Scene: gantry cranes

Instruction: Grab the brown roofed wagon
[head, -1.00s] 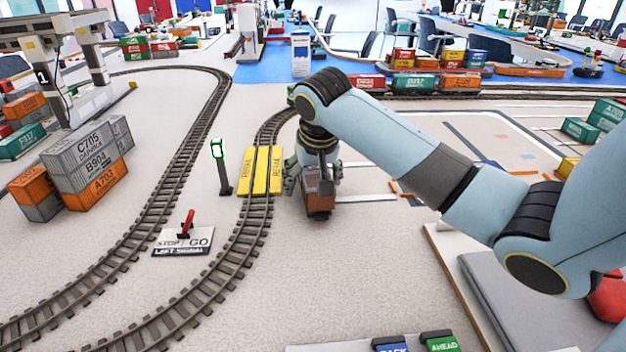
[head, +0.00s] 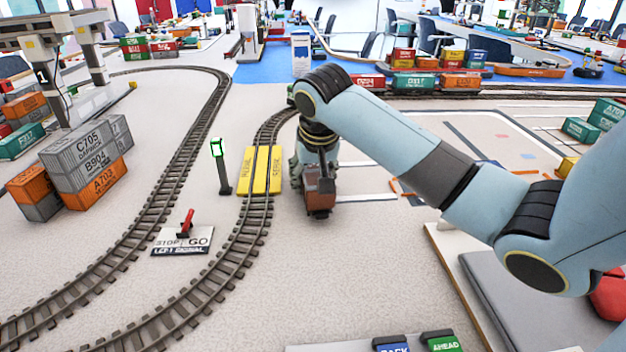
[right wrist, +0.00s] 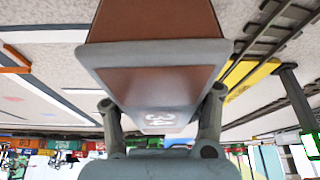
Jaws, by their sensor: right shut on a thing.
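The brown roofed wagon (head: 318,192) is in the head view, right of the yellow plate and off the rails. In the right wrist view the wagon (right wrist: 150,75) fills the upper middle, with a brown body, a grey roof edge and part of a white marking. My right gripper (head: 312,172) comes down on the wagon from above. Its two fingers (right wrist: 160,115) are shut on the wagon, one on each side. Whether the wheels touch the table is hard to tell. My left gripper is not in view.
A yellow rerail plate (head: 260,171) lies across the curved track (head: 243,238) just left of the wagon. A signal post (head: 221,168) and a STOP/GO lever board (head: 183,240) stand further left. Stacked containers (head: 88,165) are at far left.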

